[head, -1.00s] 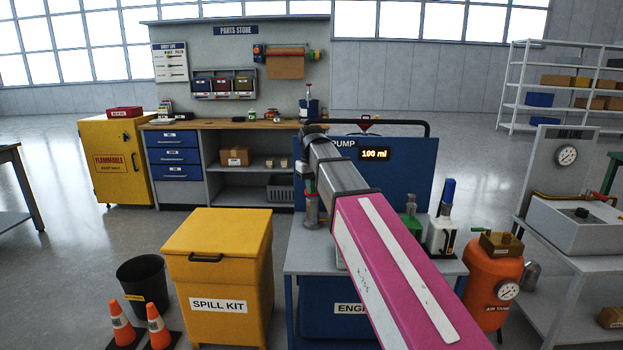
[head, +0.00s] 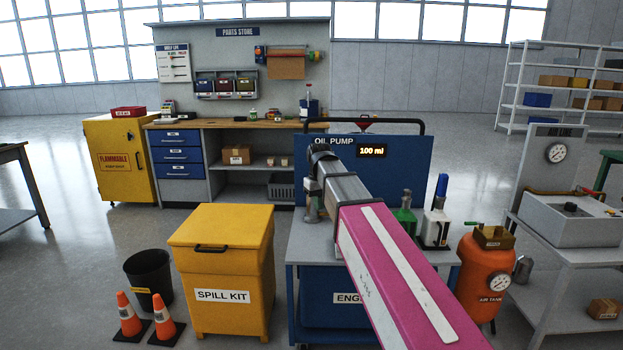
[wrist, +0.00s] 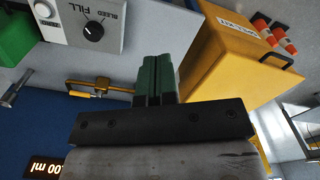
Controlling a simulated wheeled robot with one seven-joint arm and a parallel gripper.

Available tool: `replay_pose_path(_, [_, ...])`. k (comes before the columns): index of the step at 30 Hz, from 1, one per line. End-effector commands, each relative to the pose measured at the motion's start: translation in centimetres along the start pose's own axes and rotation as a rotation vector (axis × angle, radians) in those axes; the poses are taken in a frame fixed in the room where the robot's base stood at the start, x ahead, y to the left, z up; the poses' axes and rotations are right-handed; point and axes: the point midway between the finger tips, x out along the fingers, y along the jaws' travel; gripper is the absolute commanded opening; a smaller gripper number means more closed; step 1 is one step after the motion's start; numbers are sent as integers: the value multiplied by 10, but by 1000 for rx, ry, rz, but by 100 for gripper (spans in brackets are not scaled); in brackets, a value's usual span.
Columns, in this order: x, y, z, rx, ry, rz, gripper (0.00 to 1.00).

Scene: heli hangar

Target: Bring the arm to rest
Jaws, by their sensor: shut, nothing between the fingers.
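My arm reaches forward over the oil pump bench (head: 440,257) in the head view, its far end in front of the blue oil pump panel (head: 408,180). My gripper (wrist: 158,65) shows in the wrist view as two green fingers side by side, shut and empty. The fingers appear clear of the brass tap (wrist: 98,87) beside them. In the head view the fingers cannot be made out clearly. The pump display (head: 371,152) reads 100 ml.
A yellow spill kit box (head: 222,265) stands left of the bench, with a black bin (head: 149,280) and orange cones (head: 128,315). A green bottle (head: 404,218), a white bottle (head: 436,225) and an orange air tank (head: 482,265) are at right.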

Motion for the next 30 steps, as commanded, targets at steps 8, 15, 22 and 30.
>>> replay_pose_path(8, [63,22,33,73,-2,0,0])
replay_pose_path(15, [144,47,84,178,-3,-1,0])
replay_pose_path(22, [212,64,140,280,-1,0,0])
replay_pose_path(30, [273,74,205,388,2,1,0])
